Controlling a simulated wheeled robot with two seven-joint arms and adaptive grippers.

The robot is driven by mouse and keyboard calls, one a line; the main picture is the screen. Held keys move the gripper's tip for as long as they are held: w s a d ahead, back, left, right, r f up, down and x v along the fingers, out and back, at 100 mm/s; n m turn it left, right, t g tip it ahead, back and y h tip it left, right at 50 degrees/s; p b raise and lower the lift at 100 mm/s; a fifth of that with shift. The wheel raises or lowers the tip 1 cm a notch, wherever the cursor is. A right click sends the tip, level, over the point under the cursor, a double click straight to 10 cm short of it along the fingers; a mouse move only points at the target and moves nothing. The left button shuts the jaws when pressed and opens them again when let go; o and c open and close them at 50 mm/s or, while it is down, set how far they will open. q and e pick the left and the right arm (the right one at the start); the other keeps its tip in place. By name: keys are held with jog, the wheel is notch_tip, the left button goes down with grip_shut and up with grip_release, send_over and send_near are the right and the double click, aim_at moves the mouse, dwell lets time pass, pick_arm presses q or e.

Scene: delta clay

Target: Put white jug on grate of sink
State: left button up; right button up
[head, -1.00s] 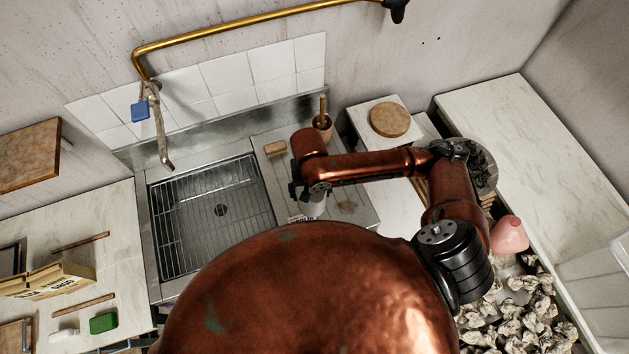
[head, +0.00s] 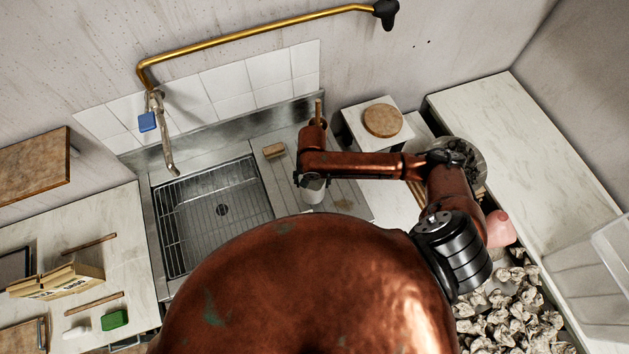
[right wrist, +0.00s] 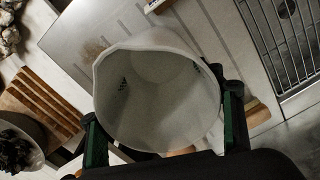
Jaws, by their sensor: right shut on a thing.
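The white jug (head: 313,190) is over the ribbed drainboard to the right of the sink basin, partly hidden under my arm. My right gripper (head: 309,180) is shut on it. In the right wrist view the jug (right wrist: 155,85) shows its open, empty inside, with a dark finger on either side of its wall. I cannot tell whether its base touches the drainboard. The wire grate (head: 195,217) lies in the steel sink basin, left of the jug, with nothing on it. It also shows at the top right of the right wrist view (right wrist: 290,45). My left gripper is not in view.
A small wooden block (head: 273,150) sits on the drainboard between the jug and the basin's back. A round wooden board (head: 382,120) lies to the right.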

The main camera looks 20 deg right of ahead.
aim_at(314, 184)
jog(key=f, duration=0.1)
jog(key=w+d+f, duration=0.1)
jog(key=w+f, duration=0.1)
jog(key=shift+w+d, duration=0.1)
jog(key=shift+d, duration=0.2)
jog(key=shift+f, duration=1.65)
jog(key=o, duration=1.2)
jog(key=shift+f, duration=0.1)
